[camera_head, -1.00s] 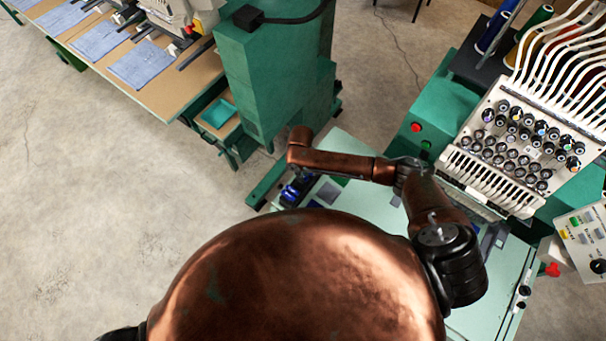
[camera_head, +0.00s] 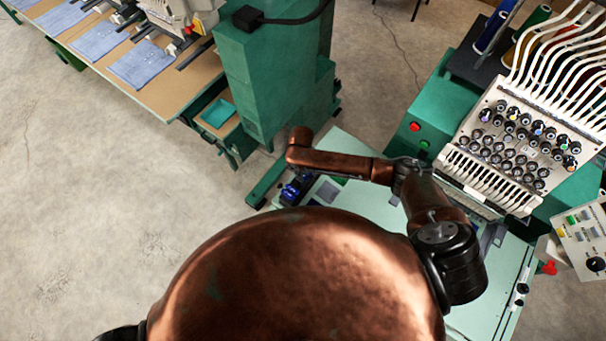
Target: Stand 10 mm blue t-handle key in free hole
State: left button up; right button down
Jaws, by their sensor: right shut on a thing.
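My right arm reaches over the pale green machine table, and its wrist bends down at the far left end. My right gripper (camera_head: 294,190) shows small and dark with blue parts, low over the table's left end. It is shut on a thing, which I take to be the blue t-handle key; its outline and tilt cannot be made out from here. The free hole cannot be made out. My left gripper is out of view.
A green cabinet (camera_head: 272,75) stands just behind the gripper. The multi-needle embroidery head (camera_head: 520,145) with thread tubes stands at the right. A small grey square (camera_head: 328,191) lies right of the gripper. A long table with blue cloths (camera_head: 140,63) is at upper left.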

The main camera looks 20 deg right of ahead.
jog(key=shift+f, duration=0.25)
jog(key=shift+f+b, duration=0.35)
jog(key=shift+f, duration=0.2)
jog(key=c, duration=1.8)
grip_release()
jog(key=shift+r, duration=0.15)
notch_tip(320, 180, up, 12)
jog(key=shift+w+a+f, duration=0.1)
jog(key=shift+w+a, duration=0.05)
